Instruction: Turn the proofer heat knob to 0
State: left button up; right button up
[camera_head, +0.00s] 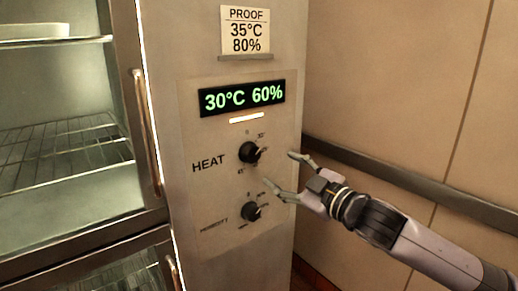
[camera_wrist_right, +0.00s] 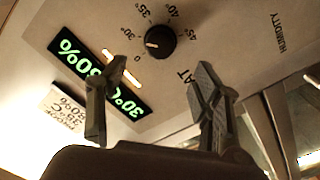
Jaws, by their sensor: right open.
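The heat knob (camera_head: 249,152) is a round black knob on the proofer's steel panel, beside the word HEAT. It also shows in the right wrist view (camera_wrist_right: 160,41), where its pale mark points roughly between 0 and 30°; the exact setting is hard to tell. My right gripper (camera_head: 281,170) is open and empty, to the right of and slightly below the knob, apart from it. In the right wrist view its two fingers (camera_wrist_right: 160,66) are spread, with the knob beyond the gap between them. My left gripper is not in view.
The humidity knob (camera_head: 250,212) sits below the heat knob. Above is a display (camera_head: 242,97) reading 30°C 60%, with a lit bar (camera_head: 246,119) under it and a card (camera_head: 246,30) reading PROOF 35°C 80%. A door handle (camera_head: 147,135) stands out at left; a wall rail (camera_head: 410,180) runs at right.

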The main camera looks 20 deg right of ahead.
aim_at(255, 156)
jog(key=p+x, duration=0.3)
jog(key=x, duration=0.7)
jog(key=shift+a, duration=0.15)
jog(key=c, duration=1.2)
jog(key=n+p, duration=0.3)
jog(key=n, duration=0.1)
jog(key=shift+r, duration=0.1)
jog(key=n+p, duration=0.1)
jog(key=n, duration=0.1)
jog(key=shift+n, duration=0.4)
jog(key=shift+n+p, duration=0.9)
jog(key=shift+n, duration=0.6)
